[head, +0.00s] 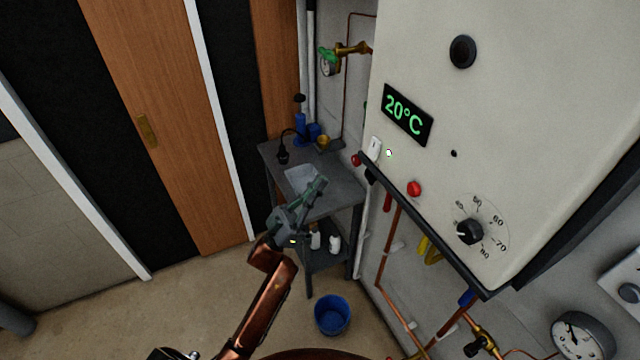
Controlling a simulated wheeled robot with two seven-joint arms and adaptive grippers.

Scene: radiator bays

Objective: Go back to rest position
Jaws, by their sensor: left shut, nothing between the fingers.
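My left gripper (312,192) shows in the head view near the picture's middle, at the end of my copper-coloured left arm, which comes up from the bottom. Its fingers are shut with nothing between them. In the picture it overlaps the small grey side table behind it and is left of the white boiler (520,110); I see no contact. My right gripper is not in view.
The boiler has a 20°C display (407,114), a red button (414,188) and a black dial (468,231), with pipes below. A grey table (345,197) holds tools. A blue bucket (332,315) stands on the floor. Open floor lies left, before a wooden door (165,110).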

